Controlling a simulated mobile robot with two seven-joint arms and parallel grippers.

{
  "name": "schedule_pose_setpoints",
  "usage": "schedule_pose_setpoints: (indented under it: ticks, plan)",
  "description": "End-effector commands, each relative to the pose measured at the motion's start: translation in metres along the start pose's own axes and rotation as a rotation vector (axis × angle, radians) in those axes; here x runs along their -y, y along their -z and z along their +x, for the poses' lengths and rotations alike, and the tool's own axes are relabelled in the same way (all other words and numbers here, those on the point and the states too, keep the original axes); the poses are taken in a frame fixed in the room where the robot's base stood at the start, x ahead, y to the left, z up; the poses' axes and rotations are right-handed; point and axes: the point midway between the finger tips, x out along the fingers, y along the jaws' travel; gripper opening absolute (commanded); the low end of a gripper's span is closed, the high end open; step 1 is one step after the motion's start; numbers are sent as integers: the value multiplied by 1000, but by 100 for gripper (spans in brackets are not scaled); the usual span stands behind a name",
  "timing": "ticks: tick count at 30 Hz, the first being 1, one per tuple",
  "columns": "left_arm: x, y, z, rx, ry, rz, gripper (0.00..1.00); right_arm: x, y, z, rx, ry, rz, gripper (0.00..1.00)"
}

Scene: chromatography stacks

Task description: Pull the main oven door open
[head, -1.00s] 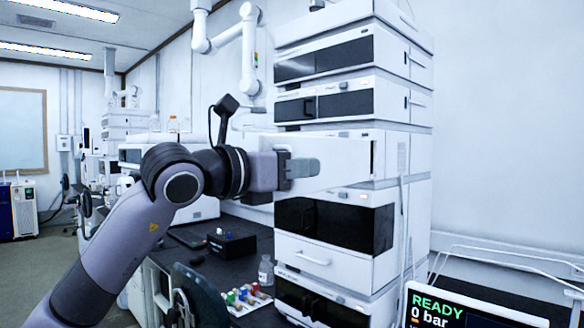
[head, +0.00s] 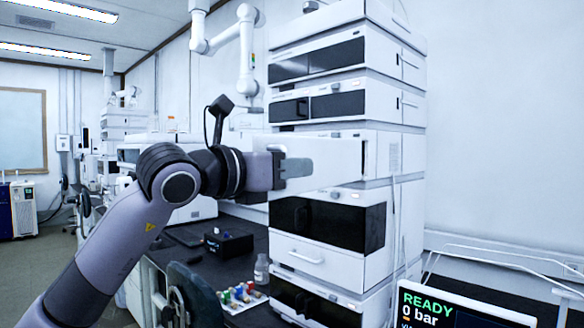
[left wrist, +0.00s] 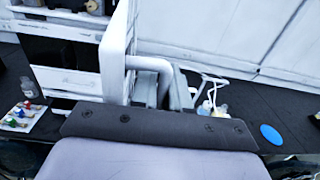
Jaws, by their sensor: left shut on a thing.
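The main oven door (head: 335,155) is the plain white panel at mid-height of the instrument stack. Its lower edge slants against the modules around it, so it appears to stand partly open, its left end swung out. My left gripper (head: 287,168) is shut on the door handle at that left end; the fingers hide much of the handle in the head view. In the left wrist view the door (left wrist: 115,55) shows nearly edge-on, with the white bar handle (left wrist: 135,62) beside it. Part of the oven interior (left wrist: 70,4) shows beyond. My right gripper is not in view.
A module with a dark window (head: 335,218) sits below the door, and others sit above. A black bench (head: 215,250) holds a bottle (head: 261,268) and coloured caps on a white tray (head: 240,303). A screen (head: 450,308) stands at the lower right.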

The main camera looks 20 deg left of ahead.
Motion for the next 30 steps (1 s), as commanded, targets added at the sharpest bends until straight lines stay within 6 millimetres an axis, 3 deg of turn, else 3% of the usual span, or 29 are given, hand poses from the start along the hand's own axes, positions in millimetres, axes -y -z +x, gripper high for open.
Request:
schedule_pose_setpoints:
  ticks: [11, 22, 30]
  plan:
    - [0, 0, -3, 2, -1, 0, 21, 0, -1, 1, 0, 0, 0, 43]
    - [-1, 1, -57, 4, -2, 1, 21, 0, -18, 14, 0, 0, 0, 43]
    - [0, -1, -72, 3, 0, 0, 21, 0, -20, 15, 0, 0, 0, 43]
